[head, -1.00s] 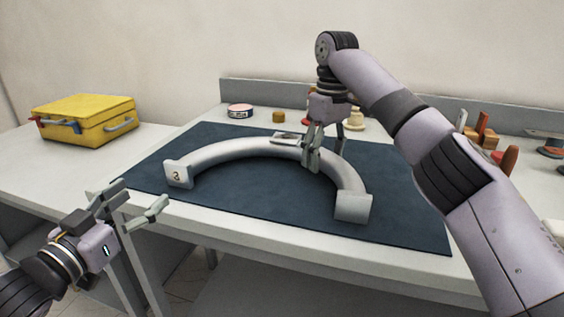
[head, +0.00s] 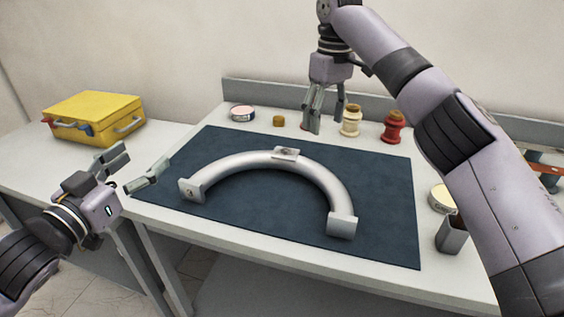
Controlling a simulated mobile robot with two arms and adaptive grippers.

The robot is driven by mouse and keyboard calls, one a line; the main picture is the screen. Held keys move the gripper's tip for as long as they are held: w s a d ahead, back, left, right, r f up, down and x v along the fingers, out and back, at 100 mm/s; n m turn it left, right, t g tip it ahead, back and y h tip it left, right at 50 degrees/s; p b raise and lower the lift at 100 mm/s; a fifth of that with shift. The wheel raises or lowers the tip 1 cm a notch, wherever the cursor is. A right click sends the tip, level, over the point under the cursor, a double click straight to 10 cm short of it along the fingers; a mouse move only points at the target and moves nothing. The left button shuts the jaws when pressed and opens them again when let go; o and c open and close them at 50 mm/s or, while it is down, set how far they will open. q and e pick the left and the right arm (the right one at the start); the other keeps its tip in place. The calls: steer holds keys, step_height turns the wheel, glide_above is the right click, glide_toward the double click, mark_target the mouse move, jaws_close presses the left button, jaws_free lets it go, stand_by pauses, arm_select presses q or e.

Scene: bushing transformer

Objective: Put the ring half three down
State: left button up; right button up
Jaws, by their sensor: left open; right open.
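The ring half three (head: 265,161) is a grey half-ring tube with a flat flange at each end and a small plate at its top. It lies on the dark blue mat (head: 385,210), and the mark on its left flange is too small to read clearly. My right gripper (head: 326,122) is open and empty, above the far edge of the mat and apart from the ring half. My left gripper (head: 140,168) is open and empty, off the mat's left side near the table's front edge.
A yellow case (head: 95,115) stands on the left worktop. Along the back are a round tin (head: 242,113), a small brown piece (head: 279,121), a cream spool (head: 350,121) and a red spool (head: 393,126). A grey cup (head: 452,234) stands right of the mat, partly behind my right arm.

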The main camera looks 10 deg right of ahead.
step_height(320, 180, up, 14)
steer(key=p, duration=1.2)
steer(key=shift+p, duration=0.35)
